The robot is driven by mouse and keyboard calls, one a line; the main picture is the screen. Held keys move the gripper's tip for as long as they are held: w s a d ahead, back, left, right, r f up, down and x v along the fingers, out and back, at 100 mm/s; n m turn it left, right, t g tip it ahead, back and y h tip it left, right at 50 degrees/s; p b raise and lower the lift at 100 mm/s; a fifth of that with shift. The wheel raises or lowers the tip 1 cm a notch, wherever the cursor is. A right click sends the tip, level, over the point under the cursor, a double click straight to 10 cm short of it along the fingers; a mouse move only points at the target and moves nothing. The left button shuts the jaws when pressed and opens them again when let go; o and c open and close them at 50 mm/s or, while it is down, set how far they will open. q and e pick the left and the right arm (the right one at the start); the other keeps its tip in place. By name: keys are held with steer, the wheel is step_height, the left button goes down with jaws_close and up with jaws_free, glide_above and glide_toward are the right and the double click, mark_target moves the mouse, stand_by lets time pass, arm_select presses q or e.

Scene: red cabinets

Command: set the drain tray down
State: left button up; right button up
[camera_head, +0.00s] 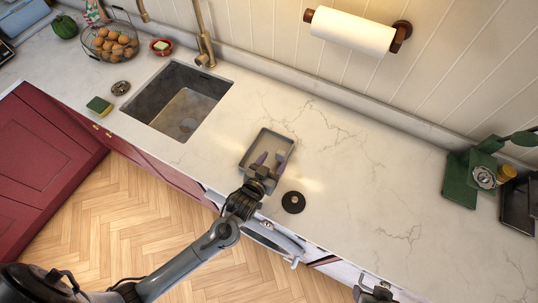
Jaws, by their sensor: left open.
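The drain tray (266,141), a shallow grey rectangular tray with a pale rim, rests on the marble counter just right of the sink. It lies slightly turned. My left gripper (268,163) reaches over the tray's front part from below, with its fingers apart. The fingers hide part of the tray's floor and front edge. I cannot tell whether a finger touches the tray. Part of what appears to be my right gripper (375,292) shows at the bottom edge, and its fingers are not clear.
A black disc (293,202) lies right of my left gripper near the counter's front edge. The sink (178,100) is to the left, with a sponge (99,106) beside it. Green items (470,180) stand far right. The counter between is clear.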

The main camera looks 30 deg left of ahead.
mark_target(279, 155)
arm_select(q)
steer(key=shift+d+x, duration=0.2)
steer(key=shift+x, duration=2.5)
jaws_close()
